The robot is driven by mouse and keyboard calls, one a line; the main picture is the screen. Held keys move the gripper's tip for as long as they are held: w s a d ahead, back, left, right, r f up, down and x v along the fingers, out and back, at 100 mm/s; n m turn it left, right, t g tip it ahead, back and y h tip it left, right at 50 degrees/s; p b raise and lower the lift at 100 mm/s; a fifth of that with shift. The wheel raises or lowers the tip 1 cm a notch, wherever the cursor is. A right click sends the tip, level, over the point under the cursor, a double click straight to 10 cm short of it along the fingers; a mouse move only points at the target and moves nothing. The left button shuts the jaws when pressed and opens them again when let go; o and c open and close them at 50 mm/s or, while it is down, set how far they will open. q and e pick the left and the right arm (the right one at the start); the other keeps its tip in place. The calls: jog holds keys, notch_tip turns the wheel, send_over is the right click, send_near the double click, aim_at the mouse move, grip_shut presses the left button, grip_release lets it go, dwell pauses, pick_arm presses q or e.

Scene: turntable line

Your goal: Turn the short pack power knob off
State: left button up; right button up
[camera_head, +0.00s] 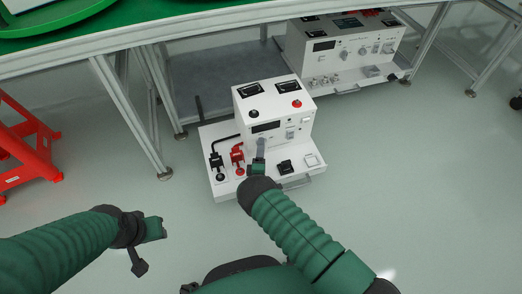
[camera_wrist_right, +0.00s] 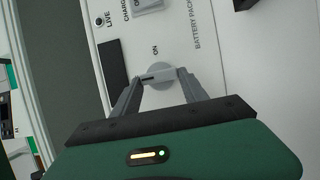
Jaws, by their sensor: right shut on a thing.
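The short pack (camera_head: 249,100) is a white box on a white base tray, standing on the floor in front of the green-topped table. Its round grey power knob (camera_wrist_right: 160,77) shows in the right wrist view, just beside the printed word ON; in the head view my gripper hides it. My right gripper (camera_head: 261,147) reaches the pack's front panel. In the wrist view its two grey fingers (camera_wrist_right: 160,80) are shut on the knob from both sides. My left gripper (camera_head: 146,246) is open and empty above the floor, left of the pack.
Black and red plugs with cables (camera_head: 237,155) stand on the tray's left part, close to my right gripper. A similar, wider white unit (camera_head: 345,48) stands behind under the table (camera_head: 200,22). A red stand (camera_head: 28,150) is at far left. The floor in front is clear.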

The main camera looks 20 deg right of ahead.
jog(key=shift+s+a+f, duration=0.1)
jog(key=shift+a+f, duration=0.1)
jog(key=shift+f, duration=0.05)
jog(key=o, duration=1.3)
jog(key=shift+c, duration=0.2)
jog(key=shift+o, duration=0.6)
jog(key=shift+r, duration=0.1)
jog(key=shift+d, duration=0.1)
